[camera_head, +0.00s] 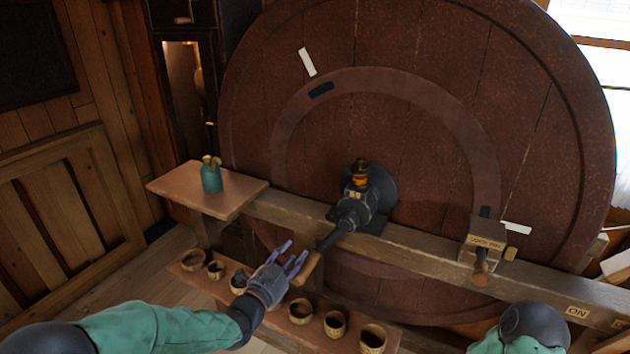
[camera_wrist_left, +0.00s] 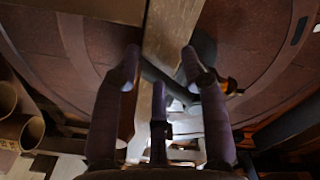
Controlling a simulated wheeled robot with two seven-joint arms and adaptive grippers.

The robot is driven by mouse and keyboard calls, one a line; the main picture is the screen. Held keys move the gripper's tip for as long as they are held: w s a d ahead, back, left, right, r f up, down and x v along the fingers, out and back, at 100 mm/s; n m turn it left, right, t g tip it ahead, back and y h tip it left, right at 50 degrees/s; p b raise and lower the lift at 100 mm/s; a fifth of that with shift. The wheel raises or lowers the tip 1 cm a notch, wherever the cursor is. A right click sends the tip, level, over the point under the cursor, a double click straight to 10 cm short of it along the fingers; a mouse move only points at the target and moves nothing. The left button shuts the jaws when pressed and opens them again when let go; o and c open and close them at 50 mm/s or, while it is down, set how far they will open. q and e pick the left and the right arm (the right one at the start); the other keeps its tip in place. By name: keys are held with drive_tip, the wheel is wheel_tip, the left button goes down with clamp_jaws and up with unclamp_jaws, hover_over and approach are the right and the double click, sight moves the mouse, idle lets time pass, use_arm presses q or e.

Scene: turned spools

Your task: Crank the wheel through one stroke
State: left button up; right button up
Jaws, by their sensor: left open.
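A large dark red-brown wheel (camera_head: 420,50) stands upright and fills the middle of the head view. At its hub is a dark crank (camera_head: 350,212), whose arm slopes down left to a wooden handle (camera_head: 307,268). My left gripper (camera_head: 292,257) is open just left of the handle, with its fingers pointing towards it. I cannot tell whether they touch. In the left wrist view the open fingers (camera_wrist_left: 163,68) spread below a wooden beam, and the handle cannot be made out clearly. My right gripper is out of view; only part of that arm shows at bottom right.
A wooden beam (camera_head: 410,249) crosses in front of the wheel. It carries a labelled block with a wooden knob (camera_head: 481,267) and an ON plate (camera_head: 577,312). A teal jar (camera_head: 211,177) stands on a shelf (camera_head: 235,197). Several turned cups (camera_head: 335,324) line a low board beneath my gripper.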

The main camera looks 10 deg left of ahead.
use_arm(q)
drive_tip(key=w+a+r+m+p, duration=0.1)
drive_tip(key=a+r+m+p, duration=0.3)
drive_tip(key=r+m+p, duration=0.5)
drive_tip(key=s+d+r+m+p, duration=0.1)
drive_tip(key=d+r+m, duration=0.4)
drive_tip(key=r+m, duration=0.1)
drive_tip(key=s+d+r+m+p, duration=0.1)
drive_tip(key=s+d+r+m, duration=0.1)
drive_tip(key=d+r+m, duration=0.3)
wheel_tip(320, 180, up, 4)
drive_tip(key=m, duration=0.2)
drive_tip(key=shift+s+d+m, duration=0.15)
drive_tip(key=shift+m, duration=0.15)
idle(2.0)
